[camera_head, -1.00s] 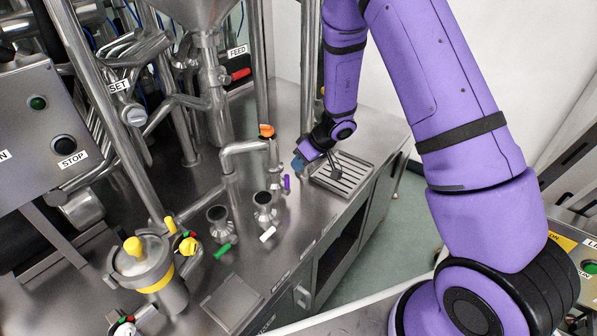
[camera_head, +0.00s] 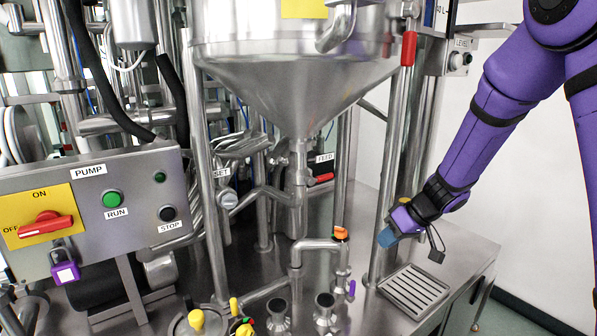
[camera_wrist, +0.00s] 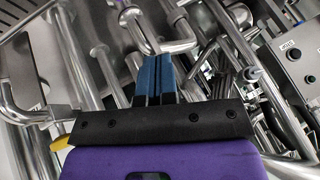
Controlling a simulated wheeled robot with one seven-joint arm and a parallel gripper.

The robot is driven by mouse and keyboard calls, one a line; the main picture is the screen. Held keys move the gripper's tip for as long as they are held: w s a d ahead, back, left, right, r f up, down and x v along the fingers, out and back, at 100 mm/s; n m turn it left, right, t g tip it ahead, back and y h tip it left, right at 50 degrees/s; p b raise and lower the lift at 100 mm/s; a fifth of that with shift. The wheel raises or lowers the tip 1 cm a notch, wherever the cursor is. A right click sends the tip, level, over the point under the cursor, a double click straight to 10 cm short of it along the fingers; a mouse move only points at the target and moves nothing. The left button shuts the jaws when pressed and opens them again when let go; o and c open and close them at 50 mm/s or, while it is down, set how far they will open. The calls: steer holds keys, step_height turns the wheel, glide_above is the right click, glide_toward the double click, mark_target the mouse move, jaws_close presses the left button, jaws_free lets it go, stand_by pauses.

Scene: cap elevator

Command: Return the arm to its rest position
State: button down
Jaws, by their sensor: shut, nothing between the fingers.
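My gripper (camera_head: 386,238) is at the right in the head view, at the end of my purple arm. It is above the steel bench, just up and left of the drain grate (camera_head: 413,291). In the wrist view its blue fingers (camera_wrist: 156,80) lie side by side, closed, with nothing between them. Steel pipes show beyond the fingertips, apart from them as far as I can tell.
A vertical steel post (camera_head: 392,180) stands close beside my gripper. A steel hopper (camera_head: 295,85) fills the upper middle. A bent pipe with an orange knob (camera_head: 341,233) stands left of my gripper. The pump panel (camera_head: 97,213) is at the left.

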steer(key=s+d+r+m+h, duration=0.1)
steer(key=s+d+r+m, duration=0.1)
steer(key=s+r, duration=1.25)
steer(key=s+d+r+m+t+h, duration=0.1)
steer(key=s+d+r+m+h, duration=0.1)
steer(key=s, duration=0.6)
steer(key=s+d+r+m+t+h, duration=0.1)
steer(key=s+d+r+m+h, duration=0.1)
steer(key=s+r, duration=0.3)
steer(key=s+d+h, duration=0.1)
steer(key=s, duration=0.1)
steer(key=shift+s+d+t+h, duration=0.3)
steer(key=shift+s+d+h, duration=0.05)
steer(key=shift+d+h, duration=0.05)
